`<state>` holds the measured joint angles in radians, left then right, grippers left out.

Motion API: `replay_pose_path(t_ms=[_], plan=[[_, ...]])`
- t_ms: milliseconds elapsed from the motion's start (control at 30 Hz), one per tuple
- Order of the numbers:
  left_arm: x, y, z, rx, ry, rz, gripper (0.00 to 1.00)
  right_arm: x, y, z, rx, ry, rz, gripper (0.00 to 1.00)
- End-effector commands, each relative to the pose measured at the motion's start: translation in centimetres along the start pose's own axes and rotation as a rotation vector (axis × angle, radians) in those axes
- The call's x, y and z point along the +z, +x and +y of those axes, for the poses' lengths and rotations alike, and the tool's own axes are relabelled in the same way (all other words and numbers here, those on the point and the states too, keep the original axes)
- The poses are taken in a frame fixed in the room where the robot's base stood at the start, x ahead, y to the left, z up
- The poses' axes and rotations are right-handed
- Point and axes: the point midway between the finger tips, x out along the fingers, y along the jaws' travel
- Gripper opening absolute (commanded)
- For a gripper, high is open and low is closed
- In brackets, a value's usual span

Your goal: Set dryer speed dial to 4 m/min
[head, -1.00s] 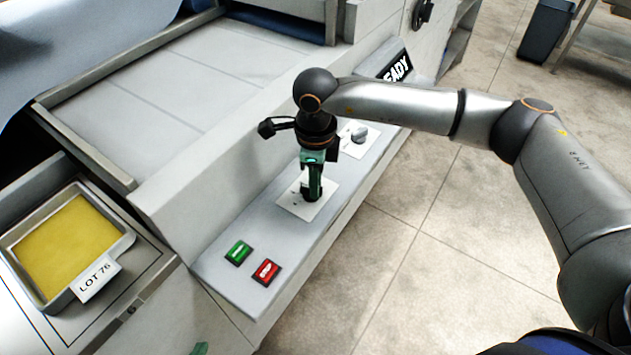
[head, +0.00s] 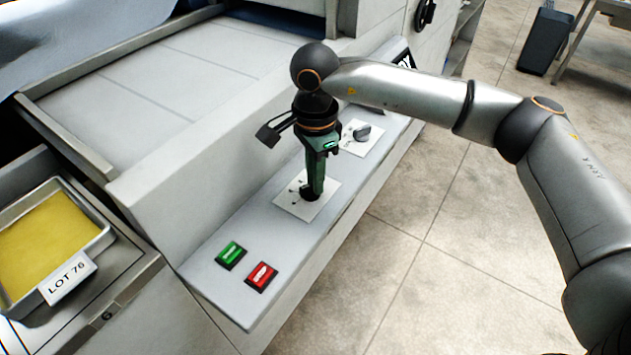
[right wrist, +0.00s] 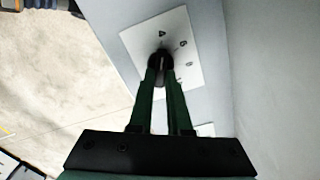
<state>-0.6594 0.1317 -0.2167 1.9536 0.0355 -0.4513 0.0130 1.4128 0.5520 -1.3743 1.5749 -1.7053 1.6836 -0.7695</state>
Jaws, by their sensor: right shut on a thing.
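The dial's white plate (head: 327,188) lies on the grey control ledge in the head view. My right gripper (head: 311,194) points down and is shut on the dial's dark knob. In the right wrist view the right gripper (right wrist: 161,75) has its fingers on both sides of the black knob (right wrist: 160,60), which hides part of the scale. The numbered plate (right wrist: 138,43) shows a 4 beyond the knob and a 6 to its right, with further marks lower on the right. I cannot tell exactly where the knob points. My left gripper is not in view.
A second knob (head: 363,132) on a white plate sits behind the gripper. A green button (head: 231,254) and a red button (head: 262,276) are at the ledge's near end. A tray (head: 103,243) labelled LOT 76 stands left. The floor right of the ledge is clear.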

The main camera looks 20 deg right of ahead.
Motion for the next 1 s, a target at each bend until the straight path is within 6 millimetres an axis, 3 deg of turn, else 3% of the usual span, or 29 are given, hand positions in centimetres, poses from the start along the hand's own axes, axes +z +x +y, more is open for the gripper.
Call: replay_pose_path(t_ms=[700,733,1000], plan=[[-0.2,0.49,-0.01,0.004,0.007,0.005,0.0,-0.02,-0.08,-0.1,-0.001,-0.087,0.001,0.0],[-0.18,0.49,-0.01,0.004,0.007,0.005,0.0,-0.02,-0.08,-0.1,-0.001,-0.087,0.001,0.17],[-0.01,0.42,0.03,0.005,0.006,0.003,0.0,-0.01,-0.04,-0.09,-0.001,-0.085,0.0,0.46]])
